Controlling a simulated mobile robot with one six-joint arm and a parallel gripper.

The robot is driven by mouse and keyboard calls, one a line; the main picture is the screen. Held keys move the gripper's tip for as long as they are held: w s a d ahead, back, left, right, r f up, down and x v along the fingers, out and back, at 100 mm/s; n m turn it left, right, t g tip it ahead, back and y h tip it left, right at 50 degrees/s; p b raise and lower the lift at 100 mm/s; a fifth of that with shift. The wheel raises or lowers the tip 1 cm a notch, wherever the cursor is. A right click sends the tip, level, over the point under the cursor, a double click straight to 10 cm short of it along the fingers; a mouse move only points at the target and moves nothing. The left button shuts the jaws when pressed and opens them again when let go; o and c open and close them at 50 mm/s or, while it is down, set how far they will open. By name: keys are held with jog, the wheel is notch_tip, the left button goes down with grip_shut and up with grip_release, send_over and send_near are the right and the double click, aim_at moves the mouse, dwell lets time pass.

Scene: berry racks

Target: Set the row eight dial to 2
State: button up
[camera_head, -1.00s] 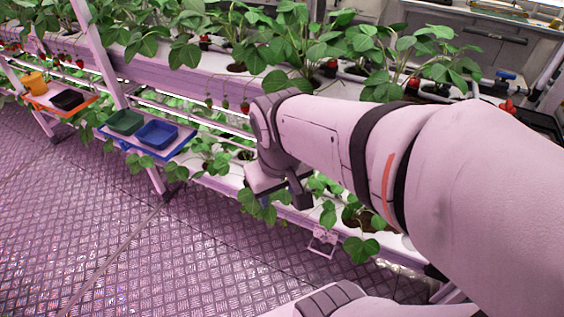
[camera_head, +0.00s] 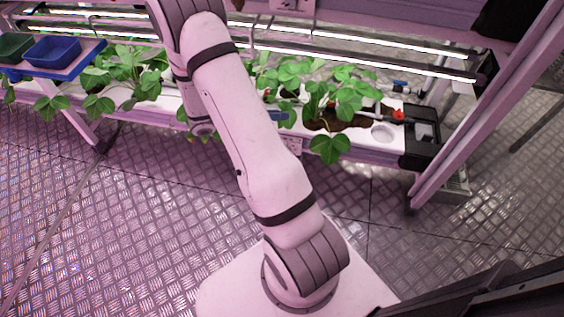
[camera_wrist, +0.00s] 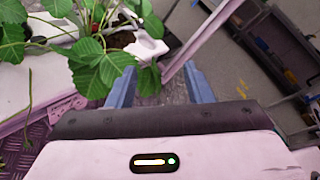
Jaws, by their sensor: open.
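My gripper (camera_wrist: 160,90) is open and empty in the wrist view, with its two blue fingers apart. In the head view it is mostly hidden behind my arm, with a small blue part (camera_head: 279,116) showing beside the lower rack. No dial is clearly readable in either view. A pink fitting (camera_wrist: 62,112) is on the front face of the white planting gutter (camera_wrist: 38,88), left of my gripper; I cannot tell whether it is a dial. A pinkish piece (camera_head: 293,145) shows just right of my arm under the gutter, too small to make out.
Strawberry plants (camera_head: 335,95) fill the lower gutter. A blue tray (camera_head: 52,50) is at upper left. The floor (camera_head: 130,220) in front is clear.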

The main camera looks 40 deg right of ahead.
jog(key=w+d+f+n+t+h+b, duration=0.15)
jog(key=f+n+t+b, duration=0.6)
jog(key=f, duration=1.05)
jog(key=w+f+n+t+h+b, duration=0.1)
jog(key=w+f+n+t+b, duration=0.25)
jog(key=f+n, duration=1)
jog(key=w+d+f+m+g+b, duration=0.1)
jog(key=d+f+m+b, duration=0.1)
jog(key=d, duration=0.5)
jog(key=shift+w+f+m+b, duration=0.4)
jog(key=shift+f+m, duration=0.2)
jog(key=shift+f, duration=0.3)
jog(key=c, duration=1)
jog(key=shift+r, duration=0.1)
